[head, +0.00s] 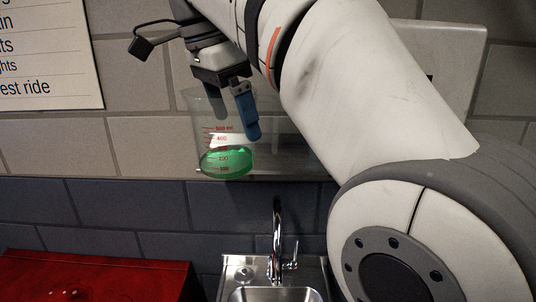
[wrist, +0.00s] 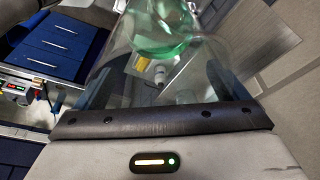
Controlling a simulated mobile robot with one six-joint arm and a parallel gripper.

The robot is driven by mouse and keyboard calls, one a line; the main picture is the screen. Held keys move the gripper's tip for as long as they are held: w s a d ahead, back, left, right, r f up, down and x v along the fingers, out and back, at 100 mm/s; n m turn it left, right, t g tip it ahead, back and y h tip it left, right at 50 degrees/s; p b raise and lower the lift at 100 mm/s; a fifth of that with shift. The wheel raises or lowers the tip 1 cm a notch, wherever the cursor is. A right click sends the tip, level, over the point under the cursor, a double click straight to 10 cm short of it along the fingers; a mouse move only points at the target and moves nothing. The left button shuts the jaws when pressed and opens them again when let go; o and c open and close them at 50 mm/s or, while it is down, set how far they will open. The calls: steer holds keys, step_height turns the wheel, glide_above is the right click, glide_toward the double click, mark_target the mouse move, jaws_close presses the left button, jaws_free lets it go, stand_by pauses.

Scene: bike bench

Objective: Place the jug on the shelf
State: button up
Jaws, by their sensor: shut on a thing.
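The jug is a clear vessel (head: 205,125) with red measuring marks and green liquid low inside. It hangs upright or nearly so in the head view, in front of the tiled wall. My gripper (head: 247,130), with blue fingers, is shut on the jug near its upper right side; the exact contact is partly hidden. The wrist view shows the jug's clear wall (wrist: 108,75) close up, with green liquid beyond. A pale panel (head: 300,158) with a lower edge lies behind the jug; I cannot tell whether it is the shelf. My arm hides part of it.
A metal sink (head: 275,294) with a tall tap (head: 277,235) stands below. A red surface (head: 90,275) is at lower left. A printed sign (head: 50,55) hangs on the wall. Blue drawers (wrist: 60,45) show in the wrist view. The space directly below the jug looks open.

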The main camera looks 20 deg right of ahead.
steer(key=shift+s+a, duration=0.1)
steer(key=shift+s, duration=0.05)
steer(key=shift+w+r, duration=0.1)
steer(key=shift+w, duration=0.4)
steer(key=w+d+p, duration=0.3)
steer(key=w+p, duration=0.1)
steer(key=w, duration=0.5)
steer(key=w+d+p, duration=0.3)
steer(key=w+p, duration=0.1)
steer(key=w, duration=0.4)
steer(key=x, duration=0.2)
steer(key=a+x, duration=0.1)
steer(key=x, duration=0.4)
steer(key=shift+w+a+f+p, duration=0.25)
steer(key=shift+w+p, duration=0.05)
